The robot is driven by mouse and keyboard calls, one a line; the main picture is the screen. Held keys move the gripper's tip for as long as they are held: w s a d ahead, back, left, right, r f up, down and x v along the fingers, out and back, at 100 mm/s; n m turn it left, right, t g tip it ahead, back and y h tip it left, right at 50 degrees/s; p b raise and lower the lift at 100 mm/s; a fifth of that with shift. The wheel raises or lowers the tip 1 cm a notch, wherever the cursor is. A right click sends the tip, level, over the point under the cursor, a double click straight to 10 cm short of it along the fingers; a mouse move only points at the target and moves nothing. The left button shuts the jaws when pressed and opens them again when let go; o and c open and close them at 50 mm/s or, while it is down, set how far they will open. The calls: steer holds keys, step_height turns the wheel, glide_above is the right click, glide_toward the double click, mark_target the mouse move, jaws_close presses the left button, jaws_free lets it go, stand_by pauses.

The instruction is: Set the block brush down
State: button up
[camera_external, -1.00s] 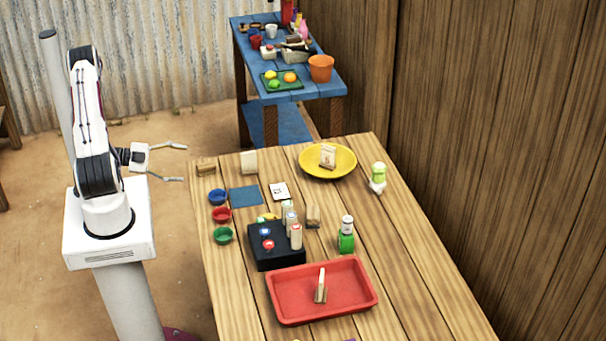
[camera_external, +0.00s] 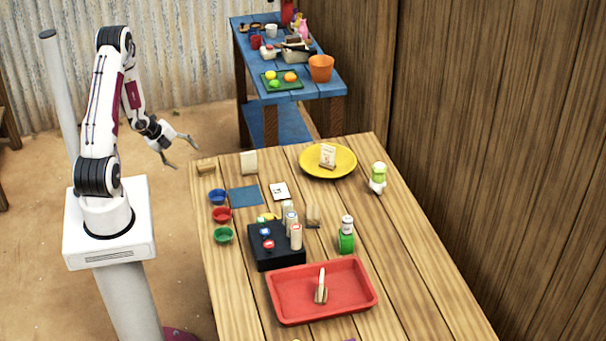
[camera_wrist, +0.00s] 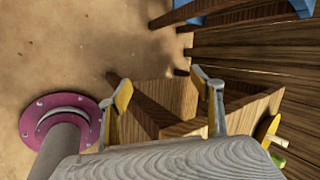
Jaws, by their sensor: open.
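My gripper (camera_external: 184,154) is open and empty, in the air left of the wooden table's far left corner. In the wrist view its two fingers (camera_wrist: 160,92) stand apart with nothing between them. I cannot tell for sure which thing is the block brush. A small brown block (camera_external: 206,167) lies at the table's far left corner, closest to my gripper. Another small tan and brown piece (camera_external: 313,214) stands mid-table behind the black box. A wooden piece with a pale upright part (camera_external: 321,289) is in the red tray (camera_external: 283,310). All are apart from my gripper.
The wooden table (camera_external: 410,270) also holds a yellow plate (camera_external: 343,171), a black box (camera_external: 280,258), small bowls (camera_external: 222,214), a blue square (camera_external: 245,196) and green-marked bottles (camera_external: 346,240). The table's right side is largely clear. A blue table (camera_external: 250,60) stands behind.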

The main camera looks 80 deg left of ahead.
steer(key=a+r+g, duration=0.1)
steer(key=g, duration=0.1)
step_height(320, 180, up, 12)
steer(key=r+m+g+h, duration=0.1)
steer(key=m+g+h, duration=0.1)
steer(key=g+h, duration=0.15)
glide_above(206, 164)
steer(key=shift+f+g+y, duration=0.25)
steer(key=shift+g+y, duration=0.1)
steer(key=shift+f, duration=0.1)
steer(key=shift+f, duration=1.25)
steer(key=shift+d+f, duration=0.1)
steer(key=shift+f, duration=2.45)
